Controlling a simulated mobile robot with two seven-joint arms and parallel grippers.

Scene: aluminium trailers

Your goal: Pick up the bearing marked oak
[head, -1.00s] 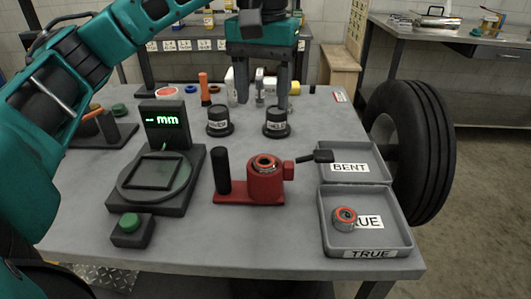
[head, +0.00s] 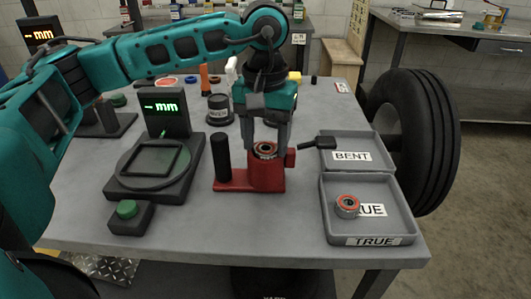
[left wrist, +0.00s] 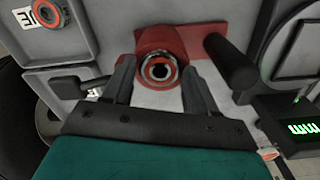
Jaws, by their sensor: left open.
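A bearing with an orange-red ring (head: 265,149) sits in the red fixture (head: 233,184); it also shows in the left wrist view (left wrist: 159,70). Any mark on it is too small to read. A second, similar bearing (head: 347,206) lies in the TRUE tray (head: 370,241) and shows at the upper left of the left wrist view (left wrist: 47,13). My left gripper (head: 266,143) is open, pointing down just above the fixture. In the left wrist view its fingers (left wrist: 158,65) stand on either side of the first bearing, apart from it. My right gripper is out of view.
The BENT tray (head: 350,142) lies behind the TRUE tray. A black handle (head: 318,143) sticks out right of the fixture, and a black post (head: 220,158) stands at its left. A gauge with a green display (head: 165,113) is further left. Black pots stand behind.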

